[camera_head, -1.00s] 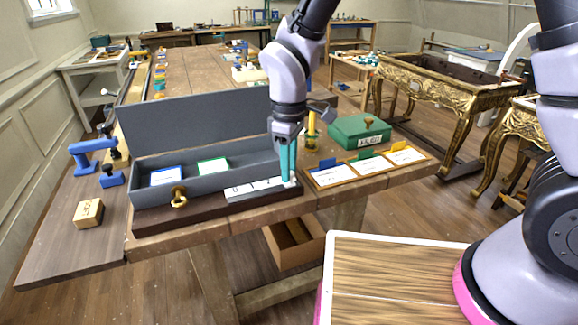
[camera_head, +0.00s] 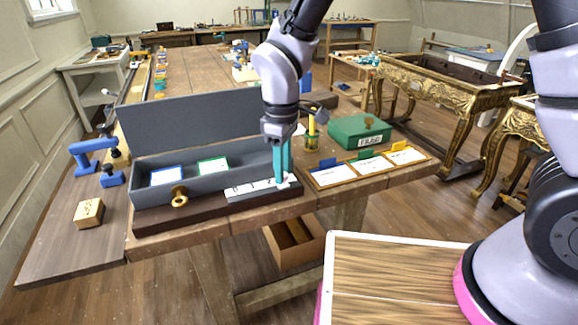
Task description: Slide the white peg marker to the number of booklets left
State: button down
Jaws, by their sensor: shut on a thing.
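My gripper (camera_head: 281,181) points down at the right part of a white numbered strip (camera_head: 245,191) on the front ledge of the grey box. Its teal fingers are shut on the white peg marker (camera_head: 285,184), of which only a small part shows beside the fingertips. The strip's visible numerals are too small to read surely, and the fingers cover some of them. In the open grey box (camera_head: 222,169), a blue-edged booklet (camera_head: 167,176) lies at the left and a green-edged booklet (camera_head: 213,165) to its right. The box's right end is partly hidden behind my gripper.
A tray with several tabbed cards (camera_head: 334,177) lies right of the box. A wooden block (camera_head: 89,213) and blue clamp (camera_head: 92,148) are at the left. A brass knob (camera_head: 179,196) projects from the box front.

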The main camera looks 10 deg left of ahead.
aim_at(273, 189)
jog(key=shift+s+a, duration=0.35)
jog(key=shift+a, duration=0.2)
jog(key=shift+s+a, duration=0.3)
jog(key=shift+a, duration=0.25)
jog(key=c, duration=0.6)
grip_release()
jog(key=shift+r, duration=0.1)
notch_tip(273, 189, up, 11)
jog(key=shift+f, duration=0.2)
